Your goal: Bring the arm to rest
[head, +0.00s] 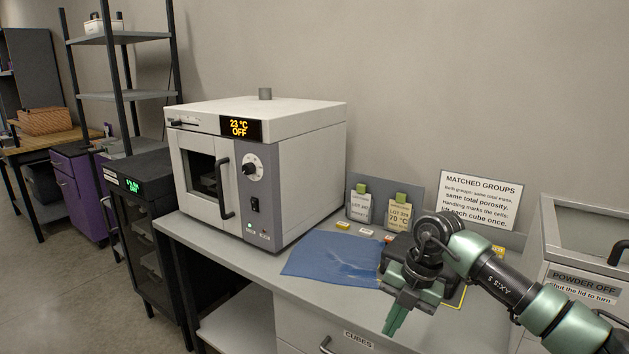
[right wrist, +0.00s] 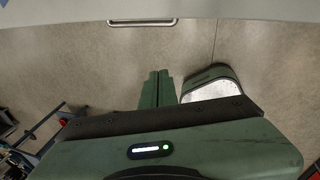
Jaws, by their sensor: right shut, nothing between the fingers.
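My right arm (head: 500,282) comes in from the right in the head view, over the grey bench. Its gripper (head: 396,318) points down in front of the bench's front edge, with its green fingers together and nothing between them. In the right wrist view the closed fingers (right wrist: 157,88) show over the floor, below a drawer front with a metal handle (right wrist: 142,22). My left gripper is not in either view.
A white oven (head: 318,160) reading 23 °C OFF stands on the bench (head: 255,262). A blue sheet (head: 330,258) lies beside it. Two labelled pouches (head: 397,212) and a sign (head: 480,200) stand behind. A lidded box (head: 580,255) stands at right.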

